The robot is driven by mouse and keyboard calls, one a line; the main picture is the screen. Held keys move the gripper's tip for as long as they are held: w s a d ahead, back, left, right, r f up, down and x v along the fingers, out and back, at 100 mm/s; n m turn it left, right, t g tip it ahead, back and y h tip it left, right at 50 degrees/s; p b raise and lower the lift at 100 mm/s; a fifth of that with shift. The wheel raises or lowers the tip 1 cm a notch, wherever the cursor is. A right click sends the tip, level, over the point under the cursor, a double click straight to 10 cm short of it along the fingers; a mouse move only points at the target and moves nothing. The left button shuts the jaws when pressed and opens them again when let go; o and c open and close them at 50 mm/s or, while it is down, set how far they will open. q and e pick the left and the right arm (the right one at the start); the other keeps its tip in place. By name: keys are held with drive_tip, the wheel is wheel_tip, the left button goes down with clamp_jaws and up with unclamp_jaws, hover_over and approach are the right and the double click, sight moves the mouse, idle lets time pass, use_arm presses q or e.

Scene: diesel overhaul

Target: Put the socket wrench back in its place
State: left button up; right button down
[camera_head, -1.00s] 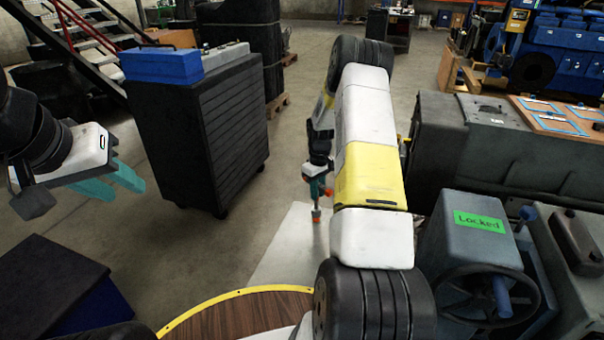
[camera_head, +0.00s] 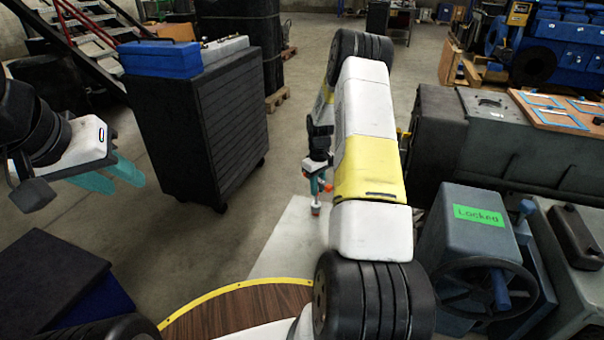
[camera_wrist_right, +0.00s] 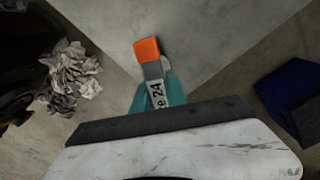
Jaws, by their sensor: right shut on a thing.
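The socket wrench (camera_wrist_right: 149,55) shows in the right wrist view, with an orange end and a grey shaft marked "24". My right gripper (camera_wrist_right: 158,95) has its teal fingers shut on the wrench. In the head view my right gripper (camera_head: 317,184) hangs beyond my right arm, partly hidden by it, with the wrench (camera_head: 315,208) pointing down above the floor. My left gripper (camera_head: 115,175) is at the left with two teal fingers apart and nothing visible between them.
A dark tool cabinet (camera_head: 205,125) with a blue box (camera_head: 160,58) on top stands left of centre. At the right are a grey machine with a handwheel (camera_head: 490,290) and a "Locked" label, and a wooden board (camera_head: 560,112) with blue outlines.

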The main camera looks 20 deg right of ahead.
drive_tip(key=shift+f, duration=1.1)
drive_tip(key=c, duration=1.3)
unclamp_jaws()
drive_tip(key=shift+o, duration=0.7)
drive_tip(key=o, duration=0.5)
drive_tip(key=shift+r, duration=4.5)
